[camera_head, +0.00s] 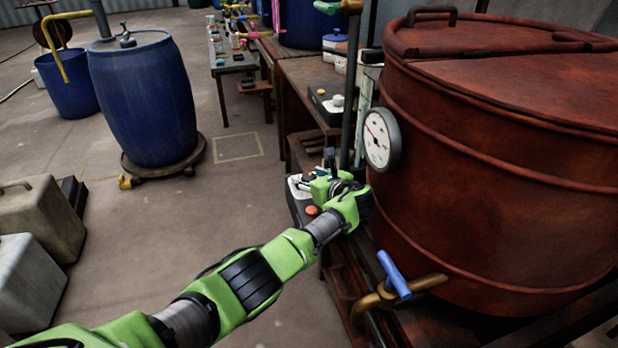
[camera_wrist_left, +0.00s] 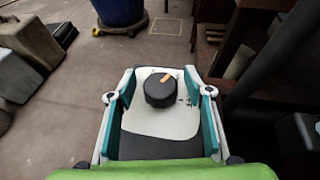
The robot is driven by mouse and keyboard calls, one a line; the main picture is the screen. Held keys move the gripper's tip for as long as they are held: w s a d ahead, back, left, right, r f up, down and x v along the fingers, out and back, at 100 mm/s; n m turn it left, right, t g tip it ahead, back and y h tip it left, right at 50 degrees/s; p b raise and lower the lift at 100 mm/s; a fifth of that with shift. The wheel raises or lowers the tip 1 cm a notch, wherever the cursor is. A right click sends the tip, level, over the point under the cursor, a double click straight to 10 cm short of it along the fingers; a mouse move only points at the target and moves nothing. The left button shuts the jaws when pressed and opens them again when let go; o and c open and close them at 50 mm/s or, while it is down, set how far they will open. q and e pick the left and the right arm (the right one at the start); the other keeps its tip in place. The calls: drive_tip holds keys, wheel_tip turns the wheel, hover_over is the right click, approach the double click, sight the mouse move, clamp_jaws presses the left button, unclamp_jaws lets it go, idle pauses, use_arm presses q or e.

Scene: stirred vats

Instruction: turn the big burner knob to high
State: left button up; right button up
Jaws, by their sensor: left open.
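The big burner knob (camera_wrist_left: 160,90) is round and black with an orange pointer mark. It stands on a white panel (camera_wrist_left: 150,122), and its pointer aims to the upper right in the left wrist view. My left gripper (camera_wrist_left: 161,80) is open, with one finger on each side of the knob and a visible gap on both sides. In the head view my left gripper (camera_head: 326,182) is over the control box (camera_head: 294,190) beside the red vat (camera_head: 500,170). There the gripper and wrist hide the knob.
An orange button (camera_head: 311,210) is on the box near my wrist. A round gauge (camera_head: 381,139) on the vat and a blue-handled tap (camera_head: 394,274) are close to my arm. A blue barrel (camera_head: 145,100) stands at the left. The floor between is mostly clear.

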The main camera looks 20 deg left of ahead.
use_arm(q)
drive_tip(key=shift+v, duration=3.75)
